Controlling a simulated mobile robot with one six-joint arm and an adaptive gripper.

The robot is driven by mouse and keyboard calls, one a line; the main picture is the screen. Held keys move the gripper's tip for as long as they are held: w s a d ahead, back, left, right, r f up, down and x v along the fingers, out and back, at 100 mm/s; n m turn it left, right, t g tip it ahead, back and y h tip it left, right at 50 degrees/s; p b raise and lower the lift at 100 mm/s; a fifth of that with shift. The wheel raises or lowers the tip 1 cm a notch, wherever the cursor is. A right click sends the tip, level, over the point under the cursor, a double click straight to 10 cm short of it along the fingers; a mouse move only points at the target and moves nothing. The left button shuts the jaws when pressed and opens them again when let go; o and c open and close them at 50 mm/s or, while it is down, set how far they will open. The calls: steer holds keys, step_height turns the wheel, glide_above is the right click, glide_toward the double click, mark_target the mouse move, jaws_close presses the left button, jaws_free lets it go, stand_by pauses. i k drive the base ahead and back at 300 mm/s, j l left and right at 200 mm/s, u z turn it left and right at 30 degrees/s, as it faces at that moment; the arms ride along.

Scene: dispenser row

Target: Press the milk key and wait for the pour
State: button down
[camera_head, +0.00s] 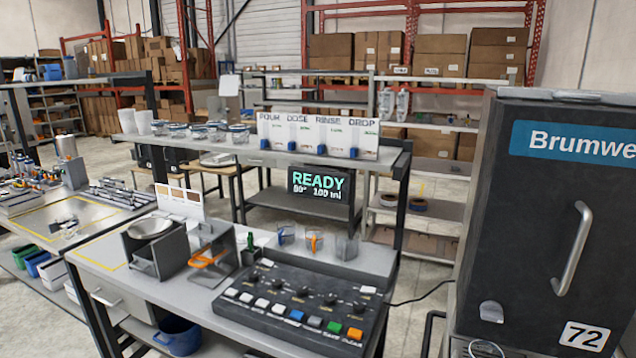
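A dark key panel (372,316) lies on the grey bench, with a row of keys along its front: several white keys, then a blue key (297,314), a grey key, a green key (334,327) and an orange key (355,333). Knobs sit behind the keys. The key labels are too small to read, so I cannot tell which is the milk key. A black display (320,188) above the bench reads READY, 80° and 100 ml. No pour is visible. My gripper is not in view.
Small clear cups (286,235) stand behind the panel. A holder with an orange-handled tool (208,259) and a box with a round bowl (149,228) stand to its left. A tall dark Brumwe cabinet (520,200) is close on the right. A blue bucket (178,336) sits below.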

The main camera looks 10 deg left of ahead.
mark_target(261, 303)
steer(key=i+j+z, duration=0.15)
steer(key=j, duration=0.75)
steer(key=i+j+z, duration=0.15)
steer(key=j, duration=0.75)
steer(key=i+j+z, duration=0.15)
steer(key=j, duration=0.8)
steer(key=i+j+z, duration=0.15)
steer(key=j, duration=0.8)
